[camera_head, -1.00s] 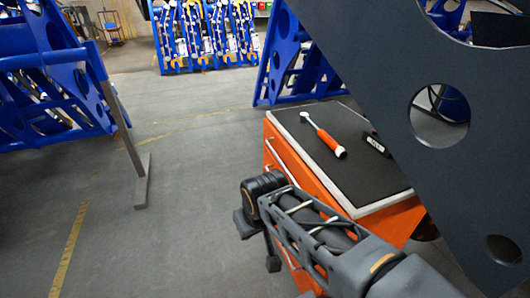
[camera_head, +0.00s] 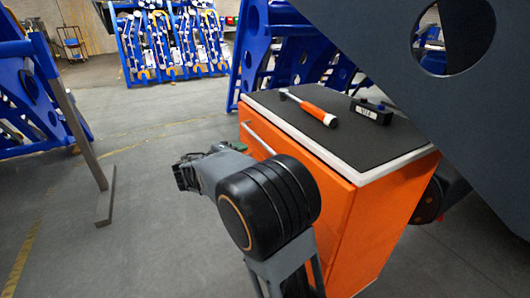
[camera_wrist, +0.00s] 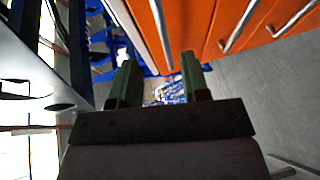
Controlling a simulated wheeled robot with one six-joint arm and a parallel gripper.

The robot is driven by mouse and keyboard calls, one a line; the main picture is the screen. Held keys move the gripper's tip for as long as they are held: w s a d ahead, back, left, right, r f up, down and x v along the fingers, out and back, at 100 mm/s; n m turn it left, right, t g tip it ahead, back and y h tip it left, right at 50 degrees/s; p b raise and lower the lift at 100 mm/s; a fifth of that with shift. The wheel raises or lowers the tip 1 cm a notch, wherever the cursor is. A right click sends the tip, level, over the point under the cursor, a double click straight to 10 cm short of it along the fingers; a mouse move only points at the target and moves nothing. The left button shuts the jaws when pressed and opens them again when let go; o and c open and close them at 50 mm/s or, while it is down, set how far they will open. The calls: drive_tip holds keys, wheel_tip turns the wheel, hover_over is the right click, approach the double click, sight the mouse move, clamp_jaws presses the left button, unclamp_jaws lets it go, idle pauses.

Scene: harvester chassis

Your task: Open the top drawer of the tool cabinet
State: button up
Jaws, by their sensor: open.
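The orange tool cabinet (camera_head: 350,215) stands right of centre in the head view, and its top drawer looks shut. The top drawer's pale bar handle (camera_head: 258,138) shows on the left-facing front. My gripper (camera_head: 184,176) is open and empty, out to the left of that front and apart from it. In the wrist view the green fingers of my gripper (camera_wrist: 157,68) are spread. The nearest bar handle (camera_wrist: 161,32) lies beyond them, its end between the fingertips in the picture; its depth is unclear. My arm hides the lower front in the head view.
A hammer-like tool with an orange grip (camera_head: 312,108) and a small black box (camera_head: 372,112) lie on the cabinet's dark top. A big dark panel (camera_head: 440,100) slants over the right. Blue frames (camera_head: 30,90) stand left and behind.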

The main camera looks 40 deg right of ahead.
sight(265, 145)
drive_tip(key=x, duration=1.2)
drive_tip(key=shift+d, duration=0.35)
drive_tip(key=shift+c, duration=0.4)
clamp_jaws()
